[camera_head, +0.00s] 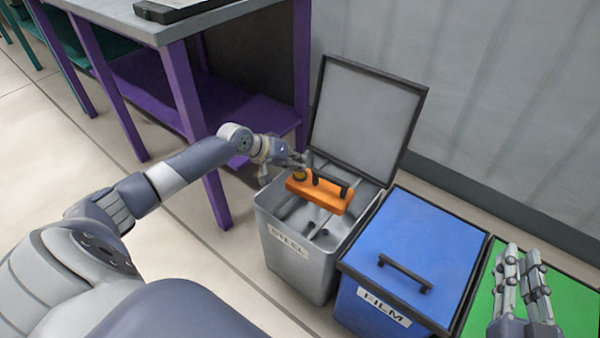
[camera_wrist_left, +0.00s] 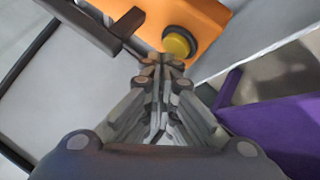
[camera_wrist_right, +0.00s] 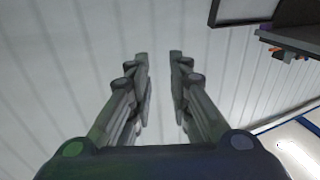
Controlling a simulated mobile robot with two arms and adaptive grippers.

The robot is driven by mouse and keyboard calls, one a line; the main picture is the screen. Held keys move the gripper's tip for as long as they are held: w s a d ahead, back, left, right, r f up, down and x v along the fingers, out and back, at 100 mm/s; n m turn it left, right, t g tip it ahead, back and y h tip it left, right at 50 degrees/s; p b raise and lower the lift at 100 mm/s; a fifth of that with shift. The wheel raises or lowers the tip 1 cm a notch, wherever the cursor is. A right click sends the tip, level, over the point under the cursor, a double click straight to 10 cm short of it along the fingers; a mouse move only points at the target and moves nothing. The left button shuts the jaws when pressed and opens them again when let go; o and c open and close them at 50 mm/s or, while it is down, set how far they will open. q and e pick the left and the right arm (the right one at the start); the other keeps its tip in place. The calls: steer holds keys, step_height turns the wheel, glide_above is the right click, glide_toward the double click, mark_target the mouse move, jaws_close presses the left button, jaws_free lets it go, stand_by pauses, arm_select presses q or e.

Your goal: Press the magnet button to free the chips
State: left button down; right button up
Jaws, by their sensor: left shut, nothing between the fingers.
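The orange magnet block (camera_head: 325,193) with a black bar handle (camera_head: 330,182) is at the open steel bin's mouth. Its round yellow button (camera_wrist_left: 178,42) is near one end and also shows in the head view (camera_head: 299,176). My left gripper (camera_wrist_left: 163,62) is shut and empty, its fingertips right beside the button; I cannot tell whether they touch it. In the head view the left gripper (camera_head: 296,160) is at the block's far left end. Dark bits (camera_head: 322,232) show under the block, and I cannot tell whether they are chips. My right gripper (camera_head: 522,254) is open and empty over the green lid.
The grey steel bin (camera_head: 291,265) has its lid (camera_head: 366,120) raised behind it. The blue film bin (camera_head: 420,245) and a green-lidded bin (camera_head: 575,300) stand to its right, closed. A purple-legged table (camera_head: 180,95) is close on the left, and a wall is behind.

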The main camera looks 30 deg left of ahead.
arm_select(q)
steer(key=shift+r+p, duration=0.25)
steer(key=shift+p, duration=0.1)
arm_select(e)
steer(key=shift+s+d+f+g+h, duration=0.15)
steer(key=shift+f+g, duration=0.2)
steer(key=shift+f, duration=0.35)
steer(key=shift+s+d+f+g+h, duration=0.15)
steer(key=shift+f+g, duration=0.25)
steer(key=shift+f, duration=0.3)
steer(key=shift+s+d+f+g+h, duration=0.15)
steer(key=shift+f+g, duration=0.2)
steer(key=shift+f, duration=0.35)
steer(key=shift+w+a+r, duration=0.1)
steer(key=shift+w+r, duration=0.05)
